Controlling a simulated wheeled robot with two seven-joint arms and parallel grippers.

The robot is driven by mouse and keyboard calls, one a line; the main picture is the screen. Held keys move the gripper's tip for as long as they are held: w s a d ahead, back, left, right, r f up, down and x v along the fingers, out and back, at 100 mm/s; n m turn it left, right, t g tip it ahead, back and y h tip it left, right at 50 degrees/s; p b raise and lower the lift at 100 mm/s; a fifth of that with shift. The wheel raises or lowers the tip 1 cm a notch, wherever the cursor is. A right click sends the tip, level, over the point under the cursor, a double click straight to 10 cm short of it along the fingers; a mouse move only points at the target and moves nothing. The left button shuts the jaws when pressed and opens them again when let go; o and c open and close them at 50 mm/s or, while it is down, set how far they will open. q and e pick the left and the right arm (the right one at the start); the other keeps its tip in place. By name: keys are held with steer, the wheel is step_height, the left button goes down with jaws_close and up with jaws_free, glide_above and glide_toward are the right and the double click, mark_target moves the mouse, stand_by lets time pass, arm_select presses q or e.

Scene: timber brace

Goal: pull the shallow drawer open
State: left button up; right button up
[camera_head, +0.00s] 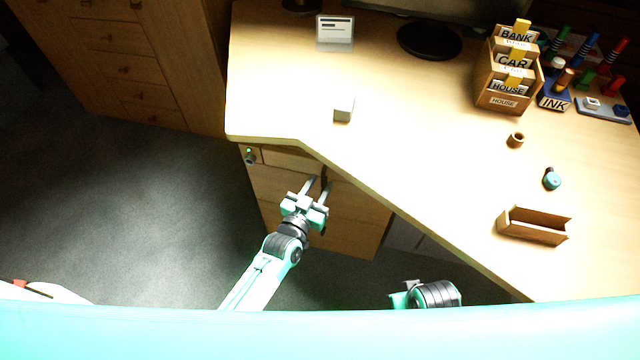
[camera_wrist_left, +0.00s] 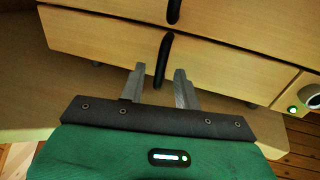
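The shallow drawer (camera_head: 290,160) is the top front of the wooden unit under the desk's left part. It looks closed. In the left wrist view the drawer front (camera_wrist_left: 105,47) shows with its black bar handle (camera_wrist_left: 163,60). My left gripper (camera_head: 321,183) is in front of the unit, fingers pointing at the drawer. In the left wrist view my left gripper (camera_wrist_left: 160,72) is open, one finger on each side of the handle's near end, with gaps on both sides. My right gripper (camera_head: 402,298) is only partly seen at the bottom; its fingers cannot be made out.
Another drawer (camera_wrist_left: 240,22) with a black handle adjoins it. A small green light (camera_head: 250,152) is beside the drawer. The desk top (camera_head: 400,130) overhangs the unit and carries a small white block (camera_head: 344,109), a card box (camera_head: 508,75) and an open wooden tray (camera_head: 534,226).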

arm_select(q)
steer(key=shift+w+d, duration=0.2)
steer(key=shift+w, duration=0.2)
arm_select(e)
steer(key=shift+r, duration=0.1)
arm_select(q)
jaws_close()
arm_select(e)
steer(key=shift+s, duration=0.15)
arm_select(q)
steer(key=shift+s, duration=0.15)
